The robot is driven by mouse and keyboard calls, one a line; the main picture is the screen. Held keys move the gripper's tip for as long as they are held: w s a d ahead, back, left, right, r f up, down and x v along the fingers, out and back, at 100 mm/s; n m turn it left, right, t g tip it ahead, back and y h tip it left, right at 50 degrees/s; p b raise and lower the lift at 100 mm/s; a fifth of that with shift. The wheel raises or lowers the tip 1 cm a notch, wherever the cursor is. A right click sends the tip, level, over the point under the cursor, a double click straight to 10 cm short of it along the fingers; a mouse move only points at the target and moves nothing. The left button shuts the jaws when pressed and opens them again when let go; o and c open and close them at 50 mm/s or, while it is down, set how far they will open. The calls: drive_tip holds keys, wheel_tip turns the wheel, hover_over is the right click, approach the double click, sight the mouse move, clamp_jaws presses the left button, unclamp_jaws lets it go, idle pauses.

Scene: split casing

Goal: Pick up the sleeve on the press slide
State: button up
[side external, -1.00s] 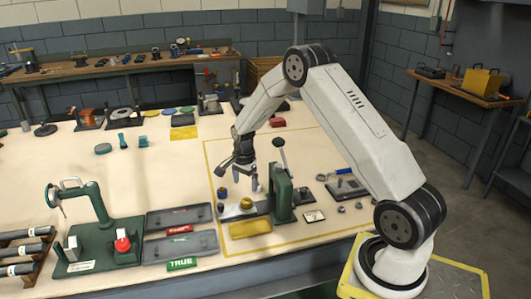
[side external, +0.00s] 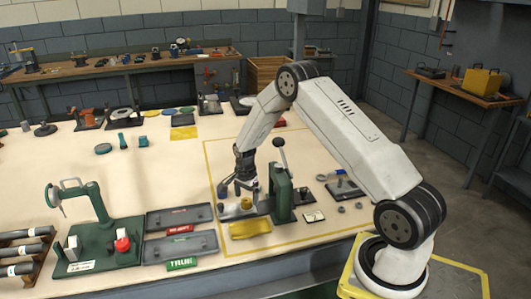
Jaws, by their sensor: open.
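The green press (side external: 282,193) stands inside the yellow-outlined area, its lever tilted up. Its slide (side external: 262,208) reaches out to the left at the base. A small brass-coloured piece, which looks like the sleeve (side external: 246,203), sits on the slide. My gripper (side external: 239,192) points down with its jaws open, close above and slightly left of the sleeve in the picture. Its fingers hide part of the area behind. I cannot tell whether a finger touches the sleeve.
A yellow tray (side external: 250,229) lies in front of the slide. Grey trays (side external: 180,244) and a green fixture with a red knob (side external: 100,240) stand to the left. Small parts (side external: 341,208) lie right of the press. The tabletop behind my gripper is mostly clear.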

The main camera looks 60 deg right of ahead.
drive_tip(key=shift+f, duration=0.95)
clamp_jaws()
